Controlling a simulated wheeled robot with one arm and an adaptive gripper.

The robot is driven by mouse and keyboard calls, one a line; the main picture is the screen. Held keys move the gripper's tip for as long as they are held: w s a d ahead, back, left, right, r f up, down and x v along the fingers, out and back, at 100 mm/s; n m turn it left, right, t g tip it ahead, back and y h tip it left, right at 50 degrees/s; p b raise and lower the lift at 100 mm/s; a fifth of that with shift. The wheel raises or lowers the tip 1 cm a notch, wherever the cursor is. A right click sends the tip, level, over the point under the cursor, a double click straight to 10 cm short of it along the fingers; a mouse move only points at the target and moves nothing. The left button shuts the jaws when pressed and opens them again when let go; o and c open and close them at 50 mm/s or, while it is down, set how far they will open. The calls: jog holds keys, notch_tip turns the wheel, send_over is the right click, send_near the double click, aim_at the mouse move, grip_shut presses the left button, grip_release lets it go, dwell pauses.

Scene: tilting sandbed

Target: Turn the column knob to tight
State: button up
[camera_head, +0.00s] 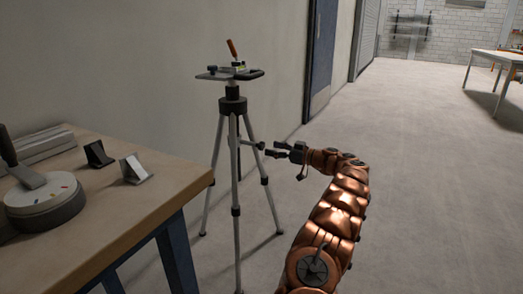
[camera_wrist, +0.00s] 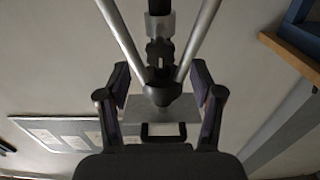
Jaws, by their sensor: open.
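A silver and black tripod (camera_head: 235,165) stands upright on the floor, with a flat platform (camera_head: 212,76) on top. A small dark knob (camera_head: 261,145) sticks out to the right below the tripod's hub. My gripper (camera_head: 271,150) is open beside it, pointing left, with a small gap or slight overlap that I cannot tell apart. In the wrist view my open fingers (camera_wrist: 160,95) stand either side of the tripod's dark hub (camera_wrist: 162,93). A dark winged piece, apparently the knob (camera_wrist: 160,50), shows above that. Its marking and setting cannot be read.
A wooden workbench (camera_head: 150,200) at the left holds a round grey base with a lever (camera_head: 45,205), a black wedge (camera_head: 98,153) and a pale wedge (camera_head: 135,169). An orange-handled tool (camera_head: 232,48) stands on the platform. A wall lies behind.

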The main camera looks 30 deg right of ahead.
aim_at(263, 147)
jog(key=shift+b+x, duration=0.6)
jog(key=shift+x, duration=2.25)
jog(key=shift+s, duration=0.1)
jog(key=c, duration=1.2)
